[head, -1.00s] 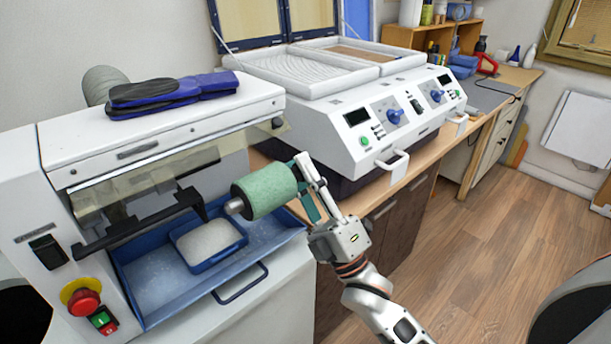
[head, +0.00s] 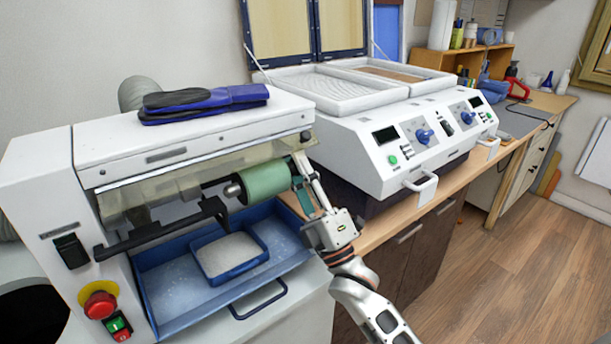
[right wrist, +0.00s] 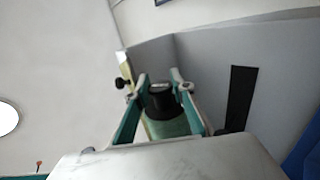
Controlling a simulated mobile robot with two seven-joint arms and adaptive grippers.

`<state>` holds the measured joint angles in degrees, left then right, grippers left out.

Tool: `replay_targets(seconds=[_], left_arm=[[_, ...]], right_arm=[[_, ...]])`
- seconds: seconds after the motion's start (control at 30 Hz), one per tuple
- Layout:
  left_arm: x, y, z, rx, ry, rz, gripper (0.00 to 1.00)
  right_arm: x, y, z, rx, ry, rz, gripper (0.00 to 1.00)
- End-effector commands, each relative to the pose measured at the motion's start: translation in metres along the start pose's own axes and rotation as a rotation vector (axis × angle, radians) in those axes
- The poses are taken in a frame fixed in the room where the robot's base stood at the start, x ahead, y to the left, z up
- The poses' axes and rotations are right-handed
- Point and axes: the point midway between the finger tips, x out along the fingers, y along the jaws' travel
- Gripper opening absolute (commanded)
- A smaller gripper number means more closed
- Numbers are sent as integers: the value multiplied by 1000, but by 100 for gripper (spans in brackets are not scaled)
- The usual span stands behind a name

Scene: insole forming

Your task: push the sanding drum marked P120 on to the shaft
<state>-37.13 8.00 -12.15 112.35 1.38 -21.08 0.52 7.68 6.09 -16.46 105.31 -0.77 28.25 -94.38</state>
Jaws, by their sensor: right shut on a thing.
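A green sanding drum (head: 265,183) with a short grey metal stub on its left end is at the front opening of the white sanding machine (head: 190,138). Its marking cannot be read. My right gripper (head: 305,188) is shut on the drum at its right end and holds it above the blue tray, roughly level. In the right wrist view the drum (right wrist: 168,128) and its dark end piece show between the fingers. A dark bar shows just behind the stub; I cannot tell whether it is the shaft or whether they touch. My left gripper is not in view.
A dark handle bar (head: 160,229) crosses the machine's opening. Below are a blue tray (head: 165,290) and a small blue box (head: 262,253) of pale powder. Blue and black insoles (head: 203,103) lie on top. A white heating press (head: 385,150) stands to the right.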

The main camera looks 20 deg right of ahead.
Motion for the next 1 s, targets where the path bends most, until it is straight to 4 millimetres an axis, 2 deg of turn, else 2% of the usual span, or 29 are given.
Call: replay_targets(seconds=[0.5,1.0], left_arm=[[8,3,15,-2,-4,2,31],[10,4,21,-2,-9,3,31]], right_arm=[[31,-32,0,0,0,2,0],[39,-38,0,1,0,2,0]])
